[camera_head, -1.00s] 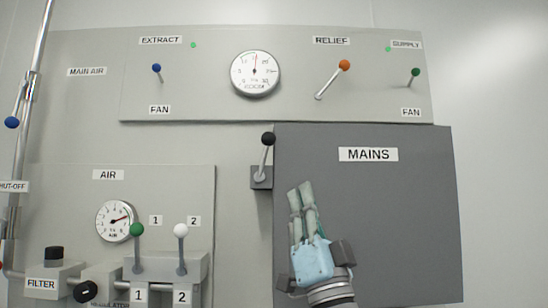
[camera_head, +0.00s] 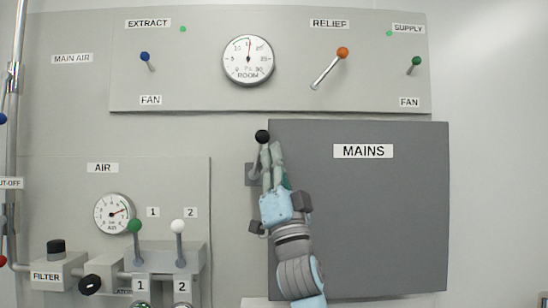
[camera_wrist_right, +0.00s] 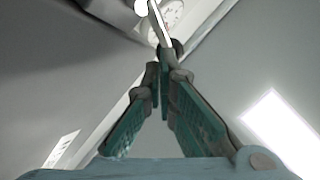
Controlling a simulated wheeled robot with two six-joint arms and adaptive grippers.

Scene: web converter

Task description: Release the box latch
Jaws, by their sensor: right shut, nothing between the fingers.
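The box latch is a lever with a black ball knob (camera_head: 262,136) on a grey block (camera_head: 250,174) at the left edge of the dark grey MAINS box (camera_head: 400,220). The lever points up. My right gripper (camera_head: 270,152) is shut and empty, its fingertips just below and beside the knob, in front of the lever; I cannot tell whether they touch it. In the right wrist view the closed fingertips (camera_wrist_right: 160,68) meet close to a pale rod (camera_wrist_right: 160,25). My left gripper is not in view.
Above are the RELIEF lever with an orange knob (camera_head: 343,53) and the ROOM gauge (camera_head: 248,58). At lower left stand the green-knobbed lever (camera_head: 135,226) and white-knobbed lever (camera_head: 178,227). Bare wall lies right of the box.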

